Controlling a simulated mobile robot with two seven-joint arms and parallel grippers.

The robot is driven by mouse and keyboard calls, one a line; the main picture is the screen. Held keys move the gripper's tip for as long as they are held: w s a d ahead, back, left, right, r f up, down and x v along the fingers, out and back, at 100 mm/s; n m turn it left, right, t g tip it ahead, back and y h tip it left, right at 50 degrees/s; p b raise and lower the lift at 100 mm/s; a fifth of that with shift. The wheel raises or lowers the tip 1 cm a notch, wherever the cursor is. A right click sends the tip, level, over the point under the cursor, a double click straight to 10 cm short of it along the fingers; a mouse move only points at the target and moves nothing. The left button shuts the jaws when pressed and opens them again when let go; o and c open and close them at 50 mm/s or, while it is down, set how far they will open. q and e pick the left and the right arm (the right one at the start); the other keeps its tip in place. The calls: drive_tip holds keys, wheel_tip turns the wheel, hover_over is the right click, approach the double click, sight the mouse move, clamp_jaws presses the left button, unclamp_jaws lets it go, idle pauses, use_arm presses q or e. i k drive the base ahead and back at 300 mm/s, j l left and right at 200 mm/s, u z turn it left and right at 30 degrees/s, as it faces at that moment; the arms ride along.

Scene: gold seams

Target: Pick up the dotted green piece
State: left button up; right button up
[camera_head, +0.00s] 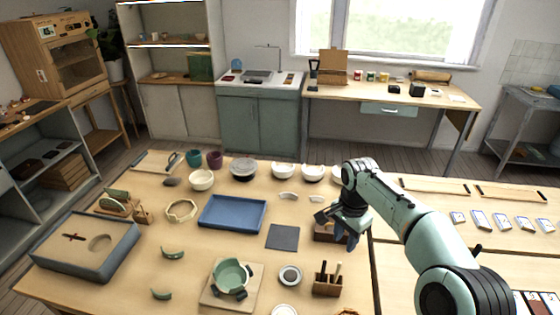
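Two curved green pieces lie apart on the table at the front left: one green piece (173,253) and a nearer green piece (162,294). Another green piece (117,195) rests on a wooden stand at the left. A broken green bowl (232,272) sits on a square board, with dark parts at its rim. Dots are too small to make out on any piece. My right gripper (343,236) points down over the right part of the table, well right of the green pieces; I cannot tell its opening. My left gripper is out of view.
A blue tray (232,213) and a dark square mat (283,237) lie mid-table. A grey sand box (75,262) stands at the left edge. A wooden tool holder (328,283) stands at the front right. Several bowls line the back. Bare tabletop surrounds the loose green pieces.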

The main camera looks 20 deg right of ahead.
sight(180, 254)
drive_tip(key=k, duration=1)
